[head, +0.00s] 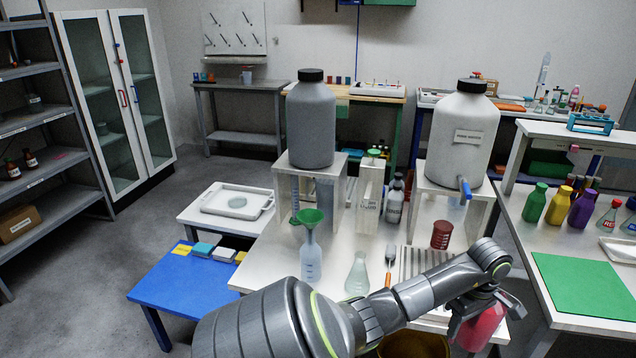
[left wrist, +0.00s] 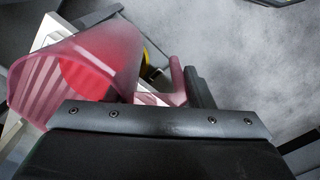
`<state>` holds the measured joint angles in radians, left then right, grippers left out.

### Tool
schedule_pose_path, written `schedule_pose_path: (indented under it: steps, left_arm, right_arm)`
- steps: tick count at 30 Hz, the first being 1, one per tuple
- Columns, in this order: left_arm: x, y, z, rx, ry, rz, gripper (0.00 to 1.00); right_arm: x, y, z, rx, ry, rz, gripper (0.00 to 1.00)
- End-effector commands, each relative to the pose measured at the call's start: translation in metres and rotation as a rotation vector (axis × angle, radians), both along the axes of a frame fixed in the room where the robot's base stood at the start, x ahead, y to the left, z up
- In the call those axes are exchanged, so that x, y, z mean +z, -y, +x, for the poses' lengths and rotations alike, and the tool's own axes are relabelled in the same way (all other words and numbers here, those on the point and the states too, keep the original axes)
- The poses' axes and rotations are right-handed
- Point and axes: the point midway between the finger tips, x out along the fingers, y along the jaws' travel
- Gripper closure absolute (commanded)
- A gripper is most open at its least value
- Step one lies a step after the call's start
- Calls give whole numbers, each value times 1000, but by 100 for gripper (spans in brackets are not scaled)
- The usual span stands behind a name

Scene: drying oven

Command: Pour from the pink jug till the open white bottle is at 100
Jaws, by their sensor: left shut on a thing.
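The pink jug (head: 484,328) hangs at the end of my left arm at the lower right of the head view, past the table's front edge. My left gripper (head: 474,303) is shut on it. In the left wrist view the translucent pink jug (left wrist: 110,50) fills the upper left, with red contents visible and its handle (left wrist: 176,82) by the gripper. A white bottle (head: 311,263) with a green funnel (head: 309,218) in its mouth stands upright on the table, left of the jug and apart from it. Its level cannot be read. My right gripper is out of view.
A glass flask (head: 357,274), a dark red container (head: 441,235) and a striped rack stand between bottle and jug. A grey drum (head: 311,120) and a white drum with a blue tap (head: 463,135) stand on raised stands behind. A yellow bin (head: 415,345) is below my arm.

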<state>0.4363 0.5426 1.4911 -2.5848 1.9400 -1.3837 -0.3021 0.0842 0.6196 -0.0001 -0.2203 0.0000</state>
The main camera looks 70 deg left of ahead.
Motion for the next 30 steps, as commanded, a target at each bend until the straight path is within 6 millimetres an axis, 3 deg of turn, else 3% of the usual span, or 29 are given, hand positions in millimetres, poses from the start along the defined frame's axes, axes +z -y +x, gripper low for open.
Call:
schedule_pose_path:
  steps: [3, 15, 24, 30]
  left_arm:
    - [-2, -34, -13, 194, -7, 9, 100]
    - [7, -125, -57, 853, -17, 21, 100]
    - [30, -181, -88, 1336, -11, 34, 100]
    - [49, -208, -103, 1610, -3, 37, 100]
  right_arm:
    - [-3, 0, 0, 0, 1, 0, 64]
    - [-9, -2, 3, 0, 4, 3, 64]
    - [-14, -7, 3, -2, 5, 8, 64]
    - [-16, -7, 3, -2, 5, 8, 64]
